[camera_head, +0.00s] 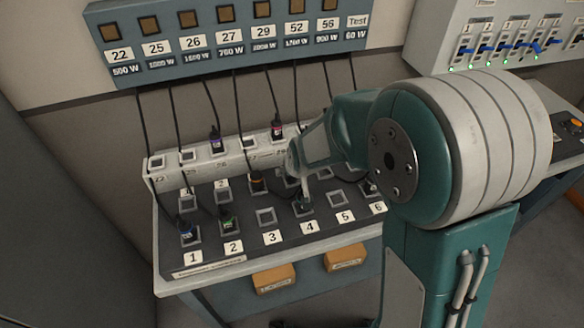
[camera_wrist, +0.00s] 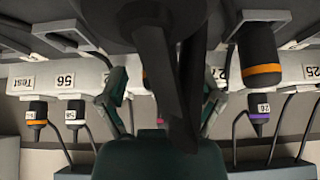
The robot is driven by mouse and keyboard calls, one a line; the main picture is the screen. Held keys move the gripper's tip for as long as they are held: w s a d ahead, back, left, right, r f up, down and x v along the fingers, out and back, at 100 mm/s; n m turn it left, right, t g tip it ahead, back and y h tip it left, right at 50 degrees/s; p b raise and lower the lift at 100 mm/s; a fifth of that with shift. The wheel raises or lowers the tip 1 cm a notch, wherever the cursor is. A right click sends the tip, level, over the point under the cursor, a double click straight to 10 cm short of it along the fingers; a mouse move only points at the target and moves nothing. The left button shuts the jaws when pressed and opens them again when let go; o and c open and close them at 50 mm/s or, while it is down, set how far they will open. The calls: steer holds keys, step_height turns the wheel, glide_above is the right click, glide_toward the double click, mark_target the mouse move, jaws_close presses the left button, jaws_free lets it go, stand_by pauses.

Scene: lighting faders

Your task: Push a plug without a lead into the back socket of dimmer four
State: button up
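My gripper (camera_head: 304,203) reaches down over the dimmer desk (camera_head: 163,262) in the head view, by the front socket above label 4 (camera_head: 309,228). The back socket of dimmer four is largely hidden by my wrist. In the wrist view, green finger links (camera_wrist: 115,98) stand apart on both sides, with dark bars between them. I cannot tell whether the fingers grip anything, and no plug without a lead can be made out. An orange-banded plug (camera_head: 258,182) stands in the column of dimmer three; an orange-banded plug also shows large in the wrist view (camera_wrist: 262,60).
A blue plug (camera_head: 187,232) and a green plug (camera_head: 229,221) stand in dimmers one and two. A purple plug (camera_head: 216,141) and a red plug (camera_head: 277,130) stand on the rear ledge. Leads hang from the blue panel (camera_head: 165,68). The front socket of dimmer three (camera_head: 266,217) looks empty.

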steer(key=shift+r, duration=0.1)
steer(key=v, duration=1.1)
steer(key=shift+s+r, duration=0.15)
steer(key=shift+r, duration=0.2)
steer(key=s+d+r+m+h, duration=0.1)
steer(key=s+d+r, duration=0.3)
steer(key=s, duration=0.5)
steer(key=s+d+r+m+h, duration=0.1)
steer(key=s+d+r+m, duration=0.1)
steer(key=s+d, duration=0.6)
steer(key=shift+s+d+r+g, duration=0.2)
steer(key=shift+s+r+g, duration=0.2)
steer(key=shift+s+r, duration=0.5)
